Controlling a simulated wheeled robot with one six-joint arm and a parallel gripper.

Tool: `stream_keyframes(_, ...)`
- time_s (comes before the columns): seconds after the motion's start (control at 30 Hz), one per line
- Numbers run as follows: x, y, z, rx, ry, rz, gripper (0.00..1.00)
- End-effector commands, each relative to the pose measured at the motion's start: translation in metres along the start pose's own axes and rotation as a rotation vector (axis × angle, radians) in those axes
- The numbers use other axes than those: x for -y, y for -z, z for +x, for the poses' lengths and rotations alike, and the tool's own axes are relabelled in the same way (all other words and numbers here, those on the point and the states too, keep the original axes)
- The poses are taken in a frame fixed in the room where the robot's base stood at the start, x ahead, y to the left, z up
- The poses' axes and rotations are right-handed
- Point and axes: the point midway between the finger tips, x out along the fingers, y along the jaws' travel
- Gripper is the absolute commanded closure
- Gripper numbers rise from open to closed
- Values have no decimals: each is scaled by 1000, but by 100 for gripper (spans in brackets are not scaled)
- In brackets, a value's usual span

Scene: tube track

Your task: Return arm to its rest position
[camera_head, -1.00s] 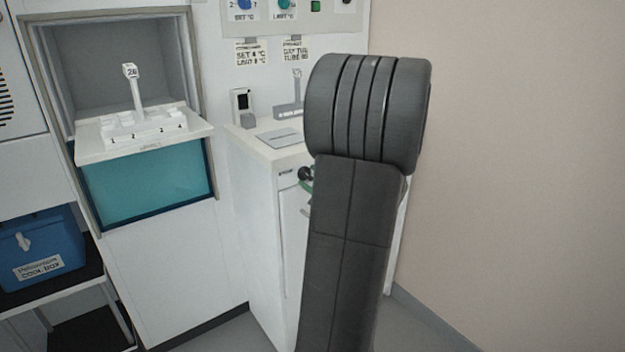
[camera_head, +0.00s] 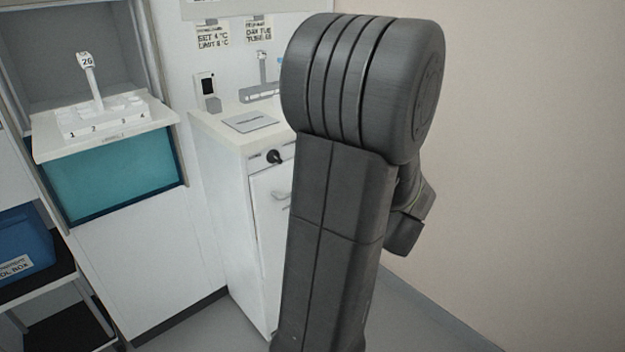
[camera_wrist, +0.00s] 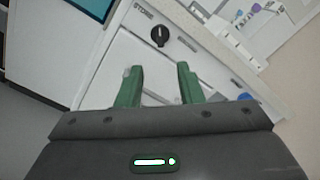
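My arm (camera_head: 335,190) is raised and folded in the middle of the head view, and it hides part of the white cabinet behind it. My gripper's fingers are hidden in the head view. In the wrist view my gripper (camera_wrist: 158,86) shows two green fingers spread apart with nothing between them. Beyond the fingers is the front of the white cabinet (camera_wrist: 195,58), with a black knob (camera_wrist: 160,36) beside the word STORE.
A rack (camera_head: 110,118) holding a tube labelled 26 (camera_head: 90,80) stands on a shelf at the left. A blue box (camera_head: 25,243) is below left. Another rack (camera_head: 262,91) stands on the cabinet top. The beige wall (camera_head: 520,150) is at the right.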

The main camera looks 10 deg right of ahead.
Motion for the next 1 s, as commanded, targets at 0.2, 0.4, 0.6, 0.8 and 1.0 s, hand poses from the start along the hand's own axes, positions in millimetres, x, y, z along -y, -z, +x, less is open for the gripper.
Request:
stream_keyframes(0.2, 0, 0, 0, 0, 0, 0, 66)
stream_keyframes(0.4, 0, 0, 4, 2, -1, 0, 66)
stream_keyframes(0.6, -1, 0, 26, 3, -3, 0, 66)
stream_keyframes(0.8, -2, 0, 60, 4, -3, 0, 66)
stream_keyframes(1.0, -1, 0, 95, 3, -3, 0, 66)
